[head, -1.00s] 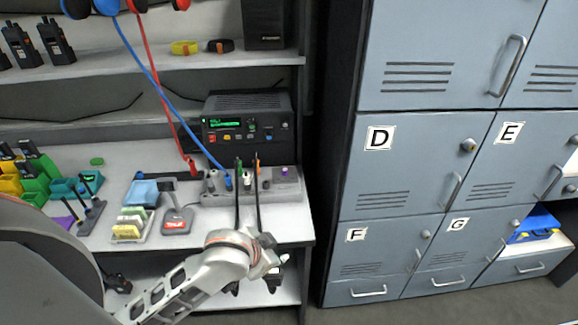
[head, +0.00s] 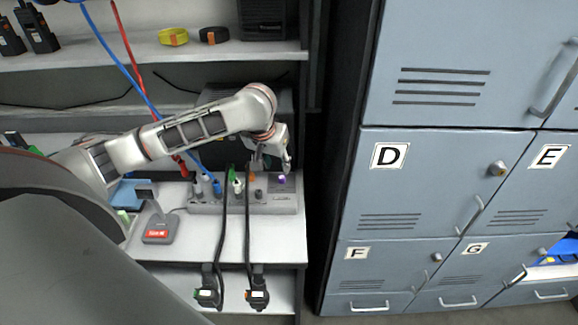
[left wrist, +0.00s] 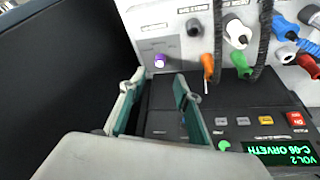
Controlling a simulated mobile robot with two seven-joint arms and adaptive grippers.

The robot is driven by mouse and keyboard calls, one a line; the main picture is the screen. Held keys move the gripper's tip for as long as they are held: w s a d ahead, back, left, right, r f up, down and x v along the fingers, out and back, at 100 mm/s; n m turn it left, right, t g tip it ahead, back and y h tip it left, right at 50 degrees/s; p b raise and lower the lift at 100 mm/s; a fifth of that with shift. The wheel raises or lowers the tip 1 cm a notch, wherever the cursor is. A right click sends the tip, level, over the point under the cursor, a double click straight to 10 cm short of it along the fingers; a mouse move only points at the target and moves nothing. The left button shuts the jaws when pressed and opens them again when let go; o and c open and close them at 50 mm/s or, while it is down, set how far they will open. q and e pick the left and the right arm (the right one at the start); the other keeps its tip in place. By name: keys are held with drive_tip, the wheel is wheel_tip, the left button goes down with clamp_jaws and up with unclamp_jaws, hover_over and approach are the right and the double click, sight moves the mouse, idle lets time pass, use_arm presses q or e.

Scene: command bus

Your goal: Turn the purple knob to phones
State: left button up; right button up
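The purple knob (head: 282,180) sits near the right end of a grey socket panel (head: 285,203) on the desk. In the left wrist view the purple knob (left wrist: 160,62) is just beyond my fingertips, under small printed marks too blurred to read. My left gripper (head: 271,167) hangs above the panel close to the knob, apart from it. In the left wrist view my left gripper (left wrist: 158,90) has its two green-lined fingers spread with nothing between them. My right gripper is not in view.
A black radio (left wrist: 230,100) with a green display (left wrist: 280,155) stands behind the panel, partly hidden by my arm. Plugs and cables, including an orange plug (left wrist: 208,65), crowd the panel beside the knob. Grey lockers (head: 430,190) stand to the right.

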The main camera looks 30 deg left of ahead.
sight(282, 177)
use_arm(q)
drive_tip(key=x, duration=0.3)
drive_tip(key=shift+s+d+f, duration=0.1)
drive_tip(key=shift+s+f, duration=0.1)
drive_tip(key=x, duration=0.3)
drive_tip(key=shift+w+f, duration=0.15)
drive_tip(key=shift+f, duration=0.05)
drive_tip(key=shift+w+f, duration=0.2)
drive_tip(key=shift+f, duration=0.2)
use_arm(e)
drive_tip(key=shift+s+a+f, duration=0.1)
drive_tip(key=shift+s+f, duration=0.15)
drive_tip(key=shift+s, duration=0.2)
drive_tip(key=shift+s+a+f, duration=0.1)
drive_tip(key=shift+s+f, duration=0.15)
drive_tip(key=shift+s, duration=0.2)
